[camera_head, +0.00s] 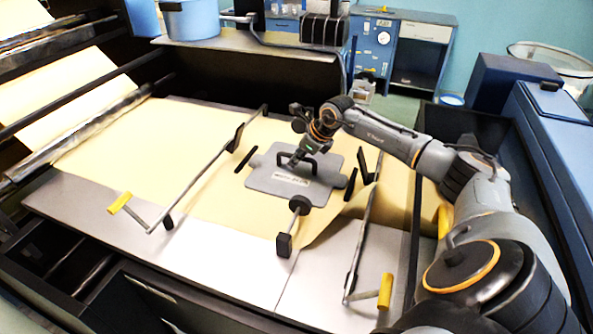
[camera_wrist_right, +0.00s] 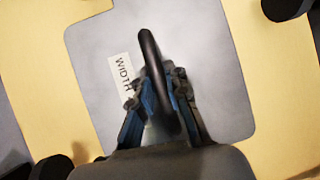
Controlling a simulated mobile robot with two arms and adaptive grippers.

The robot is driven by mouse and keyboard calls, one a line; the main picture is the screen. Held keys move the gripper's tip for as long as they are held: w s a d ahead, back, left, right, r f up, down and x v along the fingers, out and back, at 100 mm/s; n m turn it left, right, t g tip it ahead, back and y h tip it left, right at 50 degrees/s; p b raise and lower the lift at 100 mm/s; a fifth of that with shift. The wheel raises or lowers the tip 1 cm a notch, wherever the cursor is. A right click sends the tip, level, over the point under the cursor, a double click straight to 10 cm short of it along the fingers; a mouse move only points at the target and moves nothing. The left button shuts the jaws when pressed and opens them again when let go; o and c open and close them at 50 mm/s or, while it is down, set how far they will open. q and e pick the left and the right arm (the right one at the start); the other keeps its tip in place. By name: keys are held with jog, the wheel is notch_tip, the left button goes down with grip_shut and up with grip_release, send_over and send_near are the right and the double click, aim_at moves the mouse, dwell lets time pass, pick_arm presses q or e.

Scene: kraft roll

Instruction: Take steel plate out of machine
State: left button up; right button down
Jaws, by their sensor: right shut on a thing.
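The steel plate (camera_head: 318,188) is a flat grey plate with a black bar handle and a white label. It appears to lie flat on the brown paper in the machine bed, between black stops. My right gripper (camera_head: 296,161) reaches down to it from the right and is shut on the handle. In the right wrist view the fingers (camera_wrist_right: 162,98) sit on both sides of the black handle (camera_wrist_right: 149,48), over the plate (camera_wrist_right: 205,55). The label there (camera_wrist_right: 122,75) reads WIDTH. My left gripper is not in view.
Brown kraft paper (camera_head: 135,140) covers much of the bed. Two rods with yellow handles, left (camera_head: 120,202) and right (camera_head: 385,291), flank the plate. A black-ended stop (camera_head: 285,243) stands in front. Rollers (camera_head: 80,130) are at left; a blue cabinet (camera_head: 555,140) is at right.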

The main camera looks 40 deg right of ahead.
jog(key=shift+w+r, duration=0.1)
jog(key=shift+r, duration=0.05)
jog(key=shift+r, duration=0.1)
